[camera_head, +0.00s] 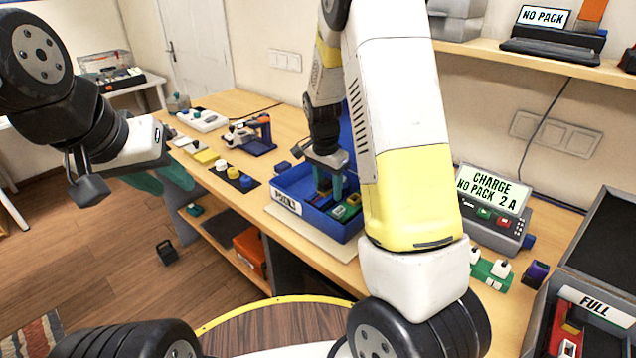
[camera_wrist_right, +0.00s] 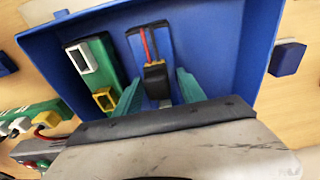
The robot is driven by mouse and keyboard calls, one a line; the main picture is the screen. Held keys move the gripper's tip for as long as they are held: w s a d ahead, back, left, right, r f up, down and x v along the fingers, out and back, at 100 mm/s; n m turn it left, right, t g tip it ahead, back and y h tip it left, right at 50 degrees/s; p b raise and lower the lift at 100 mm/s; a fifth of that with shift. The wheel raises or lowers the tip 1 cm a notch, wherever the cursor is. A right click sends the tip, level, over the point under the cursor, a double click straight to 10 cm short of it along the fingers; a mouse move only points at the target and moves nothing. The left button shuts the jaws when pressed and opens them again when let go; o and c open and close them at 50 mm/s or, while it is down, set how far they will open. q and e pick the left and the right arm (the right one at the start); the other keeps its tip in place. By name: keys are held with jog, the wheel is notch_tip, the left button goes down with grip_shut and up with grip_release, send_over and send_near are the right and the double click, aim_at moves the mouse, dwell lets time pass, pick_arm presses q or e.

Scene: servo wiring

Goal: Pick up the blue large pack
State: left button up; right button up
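The blue pack (camera_wrist_right: 147,48), with red and dark wires and a black connector, lies in the blue bin (camera_wrist_right: 85,22) in the right wrist view. My right gripper (camera_wrist_right: 160,85) reaches into the bin with its teal fingers apart, one on each side of the blue pack; firm contact does not show. In the head view my right gripper (camera_head: 330,188) is down inside the bin (camera_head: 318,224), and the blue pack cannot be made out clearly there. A green pack (camera_wrist_right: 97,75) lies beside the blue one. My left gripper (camera_head: 162,181) hangs off the table's left side, away from the bin.
A charger (camera_head: 493,222) with a sign stands right of the bin, near a green connector board (camera_head: 491,268). An open case (camera_head: 590,312) marked FULL is at the far right. A blue block (camera_wrist_right: 287,57) lies just outside the bin. Small parts and a dark mat (camera_head: 233,177) lie to the left.

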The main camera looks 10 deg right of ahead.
jog(key=shift+r, duration=0.1)
grip_shut()
